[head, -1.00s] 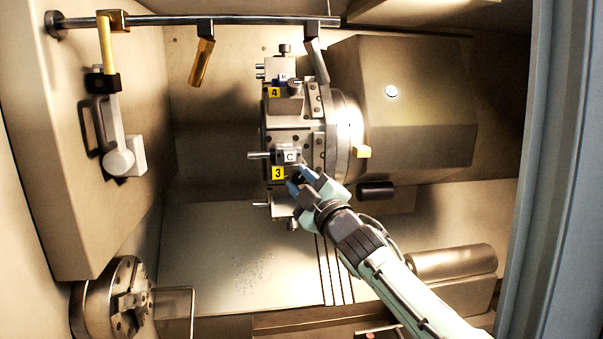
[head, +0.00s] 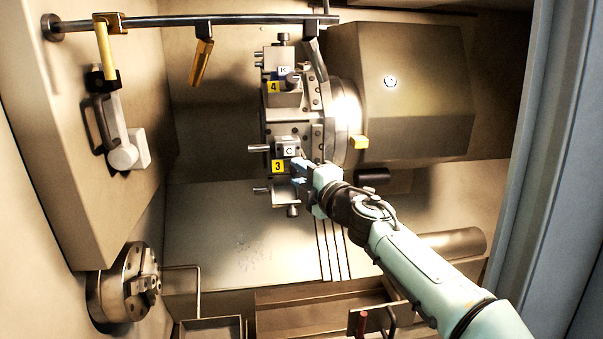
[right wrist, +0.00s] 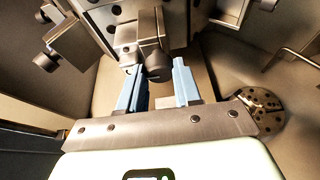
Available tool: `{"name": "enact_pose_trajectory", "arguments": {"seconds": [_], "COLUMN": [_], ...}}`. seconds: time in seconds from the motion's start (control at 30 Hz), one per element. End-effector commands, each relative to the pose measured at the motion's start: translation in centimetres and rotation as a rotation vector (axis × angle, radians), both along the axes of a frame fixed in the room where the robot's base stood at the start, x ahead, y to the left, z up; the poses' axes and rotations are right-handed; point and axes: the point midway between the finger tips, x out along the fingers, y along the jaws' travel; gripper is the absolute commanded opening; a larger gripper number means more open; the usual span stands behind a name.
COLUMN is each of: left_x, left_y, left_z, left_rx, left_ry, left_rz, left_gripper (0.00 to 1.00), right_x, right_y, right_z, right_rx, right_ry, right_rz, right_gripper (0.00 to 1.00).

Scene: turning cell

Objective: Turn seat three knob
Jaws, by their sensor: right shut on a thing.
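The tool turret (head: 308,128) has a yellow seat 3 label (head: 278,167) beside a holder marked C (head: 289,150). My right gripper (head: 299,168) is right at this seat, just below and right of the C block. In the right wrist view my gripper's two blue fingers (right wrist: 157,82) stand on either side of a dark round knob (right wrist: 153,62) and are shut on it. In the head view the gripper hides this knob. My left gripper is in neither view.
Seat 4, labelled 4 (head: 273,87), holds a block marked K above. A chuck (head: 130,283) is at lower left. A rail (head: 200,21) with hanging handles runs along the top. The door frame (head: 545,150) stands close to my right arm. Trays lie below.

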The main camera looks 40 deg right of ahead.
Motion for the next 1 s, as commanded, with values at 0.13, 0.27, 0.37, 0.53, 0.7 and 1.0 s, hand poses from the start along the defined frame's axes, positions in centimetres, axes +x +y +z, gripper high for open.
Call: {"name": "enact_pose_trajectory", "arguments": {"seconds": [0.13,0.27,0.37,0.53,0.7,1.0], "left_x": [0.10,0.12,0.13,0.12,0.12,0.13], "left_y": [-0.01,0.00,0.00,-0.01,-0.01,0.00], "left_z": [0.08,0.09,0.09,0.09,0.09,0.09], "left_rx": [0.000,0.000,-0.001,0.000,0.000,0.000], "left_ry": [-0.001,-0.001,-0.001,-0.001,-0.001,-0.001], "left_rz": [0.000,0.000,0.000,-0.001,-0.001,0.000], "left_gripper": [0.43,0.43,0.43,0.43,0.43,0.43], "right_x": [0.02,0.03,0.03,0.03,0.03,0.00], "right_y": [0.09,0.10,0.11,0.11,0.11,0.06], "right_z": [0.02,-0.01,-0.03,-0.05,-0.08,-0.03], "right_rx": [-0.021,-0.029,-0.032,-0.033,-0.033,-0.031], "right_ry": [0.011,0.016,0.019,0.019,0.019,0.018], "right_rz": [0.003,0.003,0.003,0.003,0.003,0.002], "right_gripper": [0.03,0.03,0.03,0.03,0.49,0.59]}}
